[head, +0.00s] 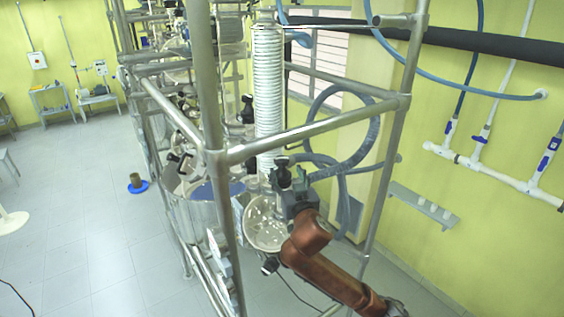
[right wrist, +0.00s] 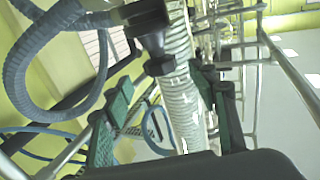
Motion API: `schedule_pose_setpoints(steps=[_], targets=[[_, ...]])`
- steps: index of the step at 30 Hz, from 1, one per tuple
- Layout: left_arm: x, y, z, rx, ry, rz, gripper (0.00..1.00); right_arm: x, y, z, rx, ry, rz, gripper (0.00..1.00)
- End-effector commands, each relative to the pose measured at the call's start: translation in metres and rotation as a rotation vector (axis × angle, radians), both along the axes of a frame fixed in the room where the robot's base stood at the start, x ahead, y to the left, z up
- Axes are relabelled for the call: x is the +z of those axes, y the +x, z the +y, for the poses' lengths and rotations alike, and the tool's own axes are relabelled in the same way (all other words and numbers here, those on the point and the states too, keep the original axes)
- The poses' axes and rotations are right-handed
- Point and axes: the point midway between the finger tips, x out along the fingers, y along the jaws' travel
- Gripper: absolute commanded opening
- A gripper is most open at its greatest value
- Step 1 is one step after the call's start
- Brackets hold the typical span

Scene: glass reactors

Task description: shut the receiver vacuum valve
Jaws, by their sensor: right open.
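A round glass receiver (head: 262,228) hangs inside the metal frame in the head view. Black valve parts (head: 281,174) sit just above it, beside a grey hose. My right gripper (head: 288,184) is at these parts, its arm coming in from the lower right. In the right wrist view a black valve knob (right wrist: 160,65) on a dark body appears between the tips of my open right gripper (right wrist: 160,80). The two green fingers stand apart on either side of it. I cannot tell whether either finger touches it, or how the valve is set. My left gripper is not in view.
A coiled glass condenser (head: 268,90) rises behind the valve. Steel frame bars (head: 300,132) cross in front and above. A looped grey hose (head: 372,140) hangs at the right and shows close by in the wrist view (right wrist: 15,75). A steel vessel (head: 200,215) stands left.

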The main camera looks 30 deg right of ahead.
Motion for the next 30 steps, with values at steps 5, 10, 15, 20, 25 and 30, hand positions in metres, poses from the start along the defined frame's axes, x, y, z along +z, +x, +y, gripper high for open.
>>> schedule_pose_setpoints(steps=[5, 10, 15, 20, 25, 30], targets=[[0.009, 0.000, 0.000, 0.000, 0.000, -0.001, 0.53, 0.005, 0.018, -0.007, -0.003, 0.000, -0.004, 0.53], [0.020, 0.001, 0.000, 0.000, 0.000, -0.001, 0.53, 0.006, 0.045, -0.016, -0.003, -0.001, -0.004, 0.53], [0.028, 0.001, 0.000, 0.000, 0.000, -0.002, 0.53, 0.005, 0.064, -0.022, -0.002, 0.000, -0.004, 0.53], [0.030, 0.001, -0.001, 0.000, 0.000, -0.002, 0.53, 0.004, 0.072, -0.024, -0.001, -0.001, -0.005, 0.53], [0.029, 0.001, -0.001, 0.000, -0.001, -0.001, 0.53, 0.003, 0.073, -0.024, 0.000, -0.001, -0.005, 0.53], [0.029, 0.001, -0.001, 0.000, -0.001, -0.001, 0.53, 0.002, 0.073, -0.024, 0.000, 0.000, -0.004, 0.47]])
